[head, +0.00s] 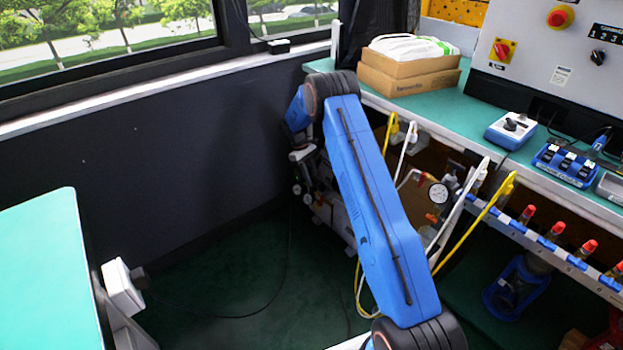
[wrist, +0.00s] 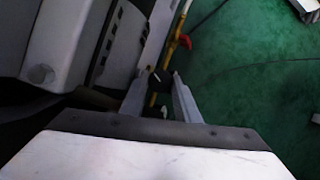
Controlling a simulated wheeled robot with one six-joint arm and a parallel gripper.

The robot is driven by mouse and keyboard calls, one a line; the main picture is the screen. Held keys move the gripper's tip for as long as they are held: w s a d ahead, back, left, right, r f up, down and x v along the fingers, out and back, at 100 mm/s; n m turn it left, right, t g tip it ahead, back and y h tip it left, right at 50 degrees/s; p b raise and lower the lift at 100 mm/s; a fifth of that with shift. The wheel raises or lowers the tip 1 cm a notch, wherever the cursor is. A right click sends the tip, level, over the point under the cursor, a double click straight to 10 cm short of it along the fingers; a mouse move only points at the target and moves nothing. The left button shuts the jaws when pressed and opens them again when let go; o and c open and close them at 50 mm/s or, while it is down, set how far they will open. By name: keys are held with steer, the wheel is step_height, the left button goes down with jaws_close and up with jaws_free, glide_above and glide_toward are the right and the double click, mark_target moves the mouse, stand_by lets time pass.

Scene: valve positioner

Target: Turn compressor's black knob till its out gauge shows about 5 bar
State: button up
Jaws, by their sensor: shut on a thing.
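My gripper (wrist: 162,76) reaches down beside the compressor in the wrist view. Its two grey fingers are closed on a small dark piece between their tips, which looks like the black knob (wrist: 153,80); the fingers hide most of it. A pale grey vented body (wrist: 55,40), apparently the compressor's, fills the upper left. In the head view my blue arm covers much of the compressor (head: 330,212) under the bench. A round white gauge (head: 438,193) shows right of the arm; its needle is too small to read, and I cannot tell whether it is the out gauge.
A yellow pipe with a red handle (wrist: 184,41) lies just beyond the fingertips. The green bench (head: 440,103) overhangs this area and carries cardboard boxes (head: 408,75). Green floor (wrist: 255,90) to the right is mostly clear, with a thin cable.

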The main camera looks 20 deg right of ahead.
stand_by(0.3)
steer(key=o, duration=0.8)
steer(key=shift+c, duration=0.2)
steer(key=shift+r, duration=0.15)
steer(key=v, duration=1.7)
